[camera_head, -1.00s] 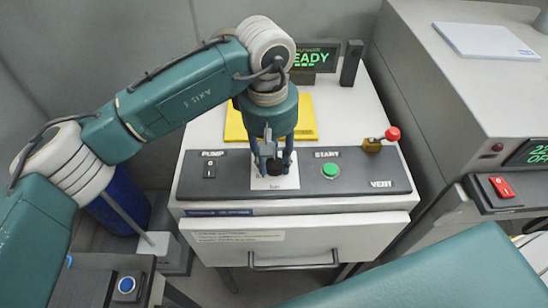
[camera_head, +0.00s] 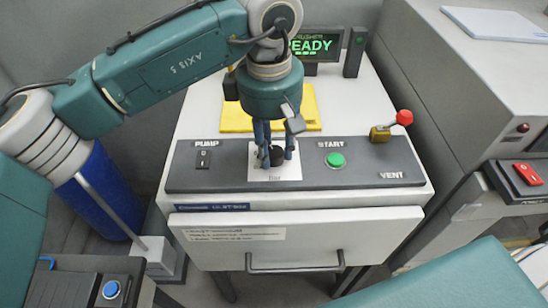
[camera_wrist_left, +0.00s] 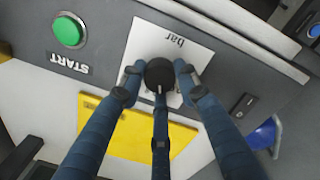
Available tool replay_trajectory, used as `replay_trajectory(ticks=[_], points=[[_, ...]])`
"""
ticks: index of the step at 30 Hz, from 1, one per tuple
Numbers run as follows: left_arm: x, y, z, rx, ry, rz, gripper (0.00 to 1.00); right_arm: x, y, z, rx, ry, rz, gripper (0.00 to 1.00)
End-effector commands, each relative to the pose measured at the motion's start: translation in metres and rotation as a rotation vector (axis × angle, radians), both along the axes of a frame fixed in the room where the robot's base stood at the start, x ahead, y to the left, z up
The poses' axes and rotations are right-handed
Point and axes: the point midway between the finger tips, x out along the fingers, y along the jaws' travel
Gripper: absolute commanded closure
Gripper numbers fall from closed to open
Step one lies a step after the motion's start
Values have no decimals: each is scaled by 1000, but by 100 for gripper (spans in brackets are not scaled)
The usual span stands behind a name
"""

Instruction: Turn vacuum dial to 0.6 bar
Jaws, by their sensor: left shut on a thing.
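The vacuum dial (camera_head: 275,157) is a small black round knob on a white "bar" card (camera_head: 288,172) in the middle of the dark control panel. My left gripper (camera_head: 277,150) points down at it from above. In the left wrist view, the fingers of the left gripper (camera_wrist_left: 160,78) close around the dial (camera_wrist_left: 159,74), with fingertips touching its sides. A light pointer mark shows on the knob. The scale figures on the card are hidden or too small to read. My right gripper is not in view.
On the panel are a PUMP switch (camera_head: 203,159), a green START button (camera_head: 335,160) and a red-knobbed VENT lever (camera_head: 403,118). A yellow pad (camera_head: 312,110) lies behind the panel. A READY display (camera_head: 314,45) stands at the back. A drawer (camera_head: 330,238) is below.

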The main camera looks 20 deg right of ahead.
Motion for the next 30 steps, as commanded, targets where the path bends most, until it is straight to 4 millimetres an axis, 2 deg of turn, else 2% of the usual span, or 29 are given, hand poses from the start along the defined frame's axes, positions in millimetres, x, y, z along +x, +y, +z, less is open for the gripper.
replay_trajectory(ticks=[1, 3, 12, 21, 30], points=[[3, 0, -4, -1, -10, 46, 95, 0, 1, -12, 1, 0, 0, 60], [3, 0, -3, -2, -9, 113, 95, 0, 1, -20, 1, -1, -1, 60], [2, 0, -1, -3, -8, 363, 95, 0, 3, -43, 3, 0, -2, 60], [1, 0, 1, -2, -7, 520, 95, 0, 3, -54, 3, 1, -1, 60], [1, 0, 2, -2, -6, 576, 95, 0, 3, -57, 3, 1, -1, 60]])
